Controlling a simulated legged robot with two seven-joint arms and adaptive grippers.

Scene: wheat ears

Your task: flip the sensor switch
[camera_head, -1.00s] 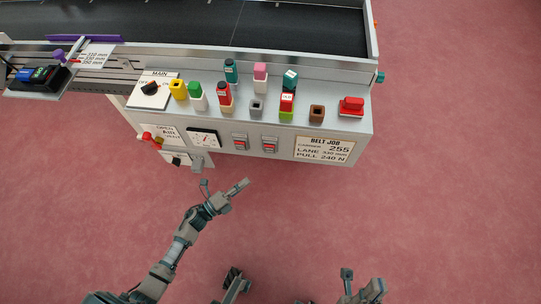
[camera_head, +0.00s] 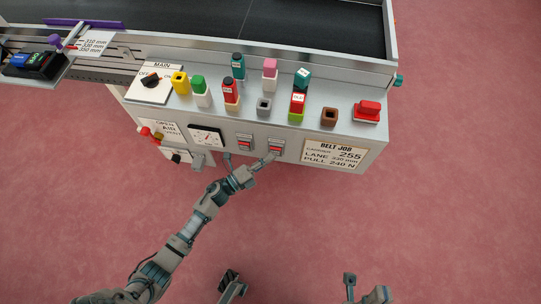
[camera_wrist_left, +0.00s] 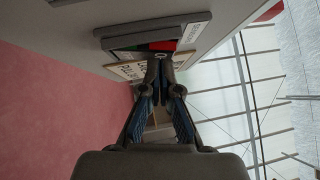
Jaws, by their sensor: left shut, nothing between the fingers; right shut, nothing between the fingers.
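Two rocker switches with red on them sit on the console's front face: a left one (camera_head: 244,143) and a right one (camera_head: 275,146). My right gripper (camera_head: 382,291) is shut at the bottom edge, far from the console.
Coloured blocks, a MAIN knob (camera_head: 151,80) and red button (camera_head: 368,110) are on top. The floor in front is clear.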

